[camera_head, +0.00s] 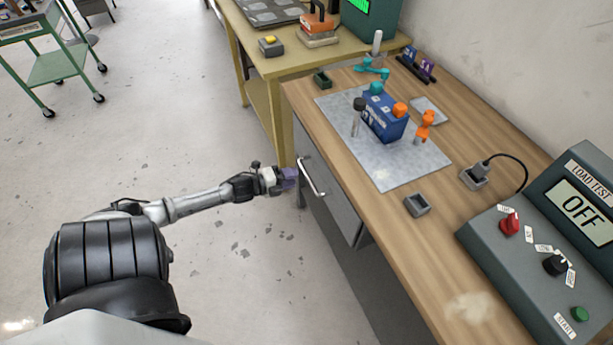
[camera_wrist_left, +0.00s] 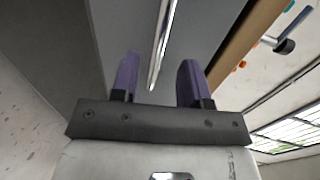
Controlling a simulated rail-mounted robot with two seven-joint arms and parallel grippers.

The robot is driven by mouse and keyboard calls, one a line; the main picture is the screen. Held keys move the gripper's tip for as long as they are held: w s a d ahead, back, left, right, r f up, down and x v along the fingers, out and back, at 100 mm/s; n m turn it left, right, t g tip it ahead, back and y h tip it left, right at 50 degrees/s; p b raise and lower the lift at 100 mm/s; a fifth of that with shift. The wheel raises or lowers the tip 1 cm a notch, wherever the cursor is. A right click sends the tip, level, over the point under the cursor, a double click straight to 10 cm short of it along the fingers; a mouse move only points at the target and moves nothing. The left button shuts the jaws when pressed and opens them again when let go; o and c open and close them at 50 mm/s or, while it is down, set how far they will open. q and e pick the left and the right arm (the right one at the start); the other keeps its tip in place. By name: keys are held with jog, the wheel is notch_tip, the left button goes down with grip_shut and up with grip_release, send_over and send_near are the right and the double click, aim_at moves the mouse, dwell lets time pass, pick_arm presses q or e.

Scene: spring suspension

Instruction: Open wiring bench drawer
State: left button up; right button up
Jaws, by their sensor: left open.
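The wiring bench (camera_head: 440,240) has a wooden top and a grey drawer (camera_head: 333,202) in its front, below the top's edge. The drawer's metal bar handle (camera_head: 311,177) shows in the head view. My left gripper (camera_head: 292,177) is just left of the handle. In the left wrist view, its two purple fingers (camera_wrist_left: 158,80) are apart, and the handle (camera_wrist_left: 162,45) appears between them, running away from the camera. I cannot tell whether a finger touches the handle. The drawer looks shut or nearly so. My right gripper is not in view.
On the bench, a grey mat (camera_head: 385,172) holds a blue battery (camera_head: 384,117) with coloured clamps. A load test box (camera_head: 540,260) stands at the near right. A yellow-framed bench (camera_head: 262,65) adjoins the far end. The floor left of the drawer is clear.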

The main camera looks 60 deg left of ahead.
aim_at(307, 173)
pick_arm(q)
jog(key=shift+b+x, duration=0.7)
jog(key=shift+x, duration=2.3)
jog(key=shift+c, duration=0.3)
grip_shut()
